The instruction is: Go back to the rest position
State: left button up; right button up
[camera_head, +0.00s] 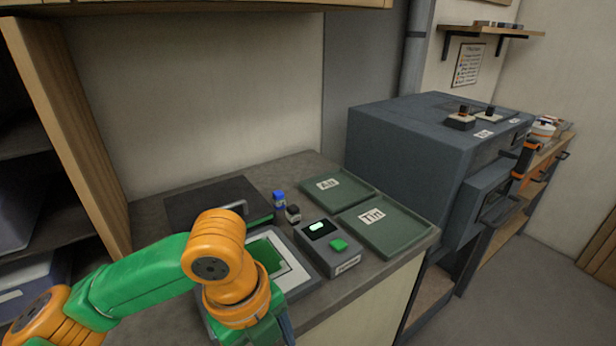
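My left arm comes in from the lower left, with green links and orange joints. Its wrist hangs over the front of the counter. Only a dark part near my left gripper (287,327) shows at the bottom edge; the fingertips are hidden or cut off, so its opening cannot be told. My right gripper cannot be made out in the head view. Behind the wrist lies a pale-framed panel with a green centre (268,254), partly covered by the arm.
The counter holds a green-button device (345,262), a blue-capped bottle (279,201), a dark-capped bottle (293,214), a dark lidded box (190,205), a rear tray (352,184) and a tray marked "Tin" (400,238). A large grey oven-like machine (405,140) stands at right.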

pick_arm(q)
jog(key=s+d+f+n+t+h, duration=0.1)
jog(key=d+f+n+h, duration=0.3)
jog(key=d+f+n, duration=0.3)
jog(key=s+a+f+n+t+y, duration=0.1)
jog(key=s+a+f+n+y, duration=0.25)
jog(key=a+f+n, duration=0.45)
jog(key=s+a+f+n+t+y, duration=0.15)
jog(key=s+a+f+n, duration=0.3)
jog(key=a+n, duration=0.55)
jog(key=s+f+g, duration=0.2)
jog(key=s+f, duration=0.1)
jog(key=f, duration=1.6)
jog(key=s+a+f, duration=0.2)
jog(key=s+f, duration=0.6)
jog(key=s, duration=0.3)
jog(key=shift+s+a+f+g+y, duration=0.25)
jog(key=shift+s+f+g+y, duration=0.05)
jog(key=shift+f+g, duration=0.1)
